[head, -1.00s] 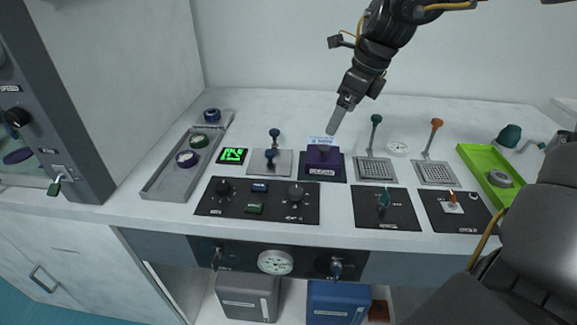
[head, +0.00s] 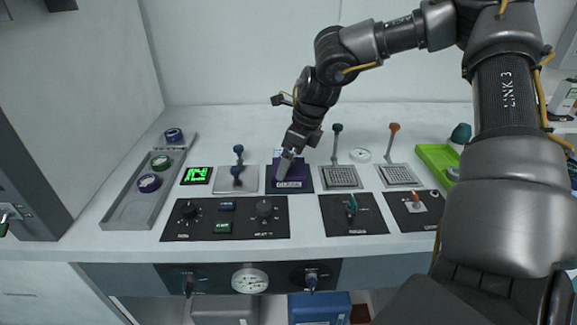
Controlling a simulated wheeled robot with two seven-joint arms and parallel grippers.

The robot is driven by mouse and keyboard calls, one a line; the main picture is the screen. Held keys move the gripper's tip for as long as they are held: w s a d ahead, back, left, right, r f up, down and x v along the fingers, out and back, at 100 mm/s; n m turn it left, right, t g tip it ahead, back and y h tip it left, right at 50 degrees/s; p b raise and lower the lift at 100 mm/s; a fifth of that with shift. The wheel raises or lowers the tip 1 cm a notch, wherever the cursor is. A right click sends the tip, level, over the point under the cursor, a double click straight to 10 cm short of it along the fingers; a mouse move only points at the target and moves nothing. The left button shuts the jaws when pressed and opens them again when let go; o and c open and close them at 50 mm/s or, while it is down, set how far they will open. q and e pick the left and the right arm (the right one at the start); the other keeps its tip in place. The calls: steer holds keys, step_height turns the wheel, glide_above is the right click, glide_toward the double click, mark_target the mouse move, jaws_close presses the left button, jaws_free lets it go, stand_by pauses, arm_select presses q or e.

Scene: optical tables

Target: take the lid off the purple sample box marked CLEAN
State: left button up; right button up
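The purple sample box (head: 301,174) sits on a dark square mat (head: 306,187) in the middle of the bench. A label reading CLEAN (head: 289,184) is on its front. My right gripper (head: 282,172) comes down from above, tilted, with its fingertips at the top of the box. It covers the middle of the lid, so the lid's handle is hidden. The fingers are seen edge-on, so I cannot tell whether they are open or shut on anything. The lid appears to be on the box. My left gripper is not in view.
A blue-knobbed lever (head: 238,165) stands left of the box, and a green-knobbed lever (head: 336,145) stands close on its right. A knob panel (head: 245,232) lies in front. A grey tray (head: 128,208) with rolls is at left. My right arm covers the right side.

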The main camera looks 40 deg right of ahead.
steer(key=shift+a, duration=0.1)
steer(key=shift+s+f, duration=0.1)
steer(key=c, duration=1.4)
steer(key=shift+c, duration=0.2)
